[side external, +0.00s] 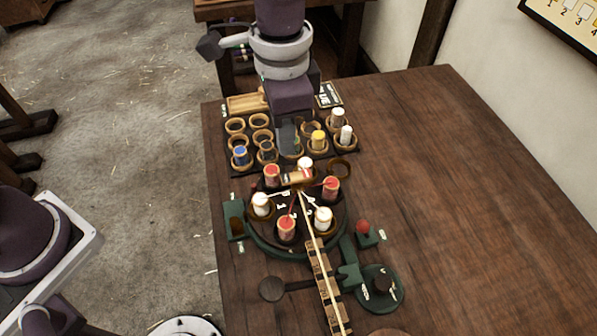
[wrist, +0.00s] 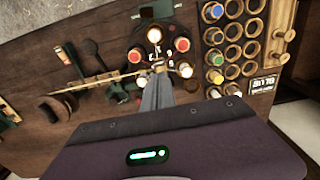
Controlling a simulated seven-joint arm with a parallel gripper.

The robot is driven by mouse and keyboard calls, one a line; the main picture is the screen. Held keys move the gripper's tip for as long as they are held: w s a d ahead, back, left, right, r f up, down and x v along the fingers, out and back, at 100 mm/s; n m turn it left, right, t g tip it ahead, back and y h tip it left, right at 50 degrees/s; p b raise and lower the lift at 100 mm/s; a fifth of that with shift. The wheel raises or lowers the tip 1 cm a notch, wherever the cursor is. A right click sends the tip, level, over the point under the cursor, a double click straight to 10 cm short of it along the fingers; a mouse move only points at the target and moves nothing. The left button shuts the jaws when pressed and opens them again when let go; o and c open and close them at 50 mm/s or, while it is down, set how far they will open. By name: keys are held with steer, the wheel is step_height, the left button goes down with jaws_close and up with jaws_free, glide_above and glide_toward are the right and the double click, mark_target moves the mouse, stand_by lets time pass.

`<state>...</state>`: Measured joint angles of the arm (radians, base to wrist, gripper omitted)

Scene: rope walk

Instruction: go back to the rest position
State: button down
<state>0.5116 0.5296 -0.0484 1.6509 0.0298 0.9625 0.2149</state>
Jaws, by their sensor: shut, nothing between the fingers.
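My gripper (side external: 290,148) is shut and empty. In the side view it hangs with its fingers pointing down, in front of the cup rack (side external: 251,153) and behind the round green-rimmed turntable (side external: 252,236). I cannot tell its exact height. In the wrist view its grey fingers (wrist: 157,90) lie together, with the turntable's red and white bobbins just beyond them. My arm rises from the gripper to the top of the side view.
The turntable carries several red bobbins (side external: 287,229) and white bobbins (side external: 262,204), with strands meeting at its middle. A rope (side external: 319,248) runs toward the front over a slatted strip. The table's right side is clear.

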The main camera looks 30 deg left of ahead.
steer(key=shift+r, duration=0.4)
steer(key=s+a+r+n+t, duration=0.3)
steer(key=s+a+r+n, duration=0.3)
steer(key=a+r, duration=0.7)
steer(key=s+a+f+n+t, duration=0.2)
steer(key=s+a, duration=0.5)
steer(key=s, duration=0.4)
steer(key=shift+s+a+n+t, duration=0.2)
steer(key=shift+s+n+t, duration=0.1)
steer(key=shift+s+n, duration=0.15)
steer(key=shift+w, duration=0.1)
